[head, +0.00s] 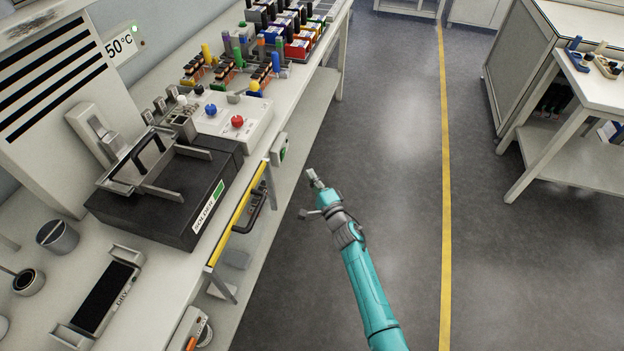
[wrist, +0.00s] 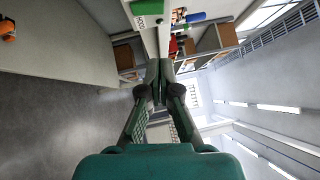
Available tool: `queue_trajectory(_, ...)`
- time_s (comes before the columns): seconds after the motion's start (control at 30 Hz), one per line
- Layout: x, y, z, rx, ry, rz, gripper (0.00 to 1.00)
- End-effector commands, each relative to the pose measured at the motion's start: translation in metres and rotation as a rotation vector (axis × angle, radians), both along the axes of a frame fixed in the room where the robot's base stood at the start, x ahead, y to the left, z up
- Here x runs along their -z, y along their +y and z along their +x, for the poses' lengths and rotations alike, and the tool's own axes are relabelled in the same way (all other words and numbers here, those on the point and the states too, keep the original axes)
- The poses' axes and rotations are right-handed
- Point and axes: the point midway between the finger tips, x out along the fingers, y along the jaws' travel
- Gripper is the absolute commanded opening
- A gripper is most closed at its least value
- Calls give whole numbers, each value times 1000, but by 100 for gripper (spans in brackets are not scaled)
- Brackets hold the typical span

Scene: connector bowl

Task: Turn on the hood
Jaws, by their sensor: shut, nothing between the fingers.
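A tall white unit with black slots (head: 48,75), which looks like the hood, stands at the back left of the bench in the head view. A small box with a green face (head: 281,149) is fixed to the bench's front edge; I cannot tell if it is the hood's switch. A green and white box also shows at the top of the wrist view (wrist: 149,14). My gripper (head: 313,178) is shut and empty, over the aisle to the right of the bench edge and apart from that box. Its closed fingers show in the wrist view (wrist: 159,72).
A black block labelled SOLDER (head: 165,195) sits on the bench, near a white control box with blue and red knobs (head: 235,128). A yellow rail (head: 240,215) runs along the bench front. Free floor lies right of the arm; another bench (head: 590,95) stands far right.

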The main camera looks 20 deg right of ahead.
Motion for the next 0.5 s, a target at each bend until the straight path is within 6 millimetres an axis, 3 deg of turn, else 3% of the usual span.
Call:
queue_trajectory(0.37, -9, 10, 63, -1, 0, 0, 0)
queue_trajectory(0.5, -13, 27, 74, -3, 0, 1, 0)
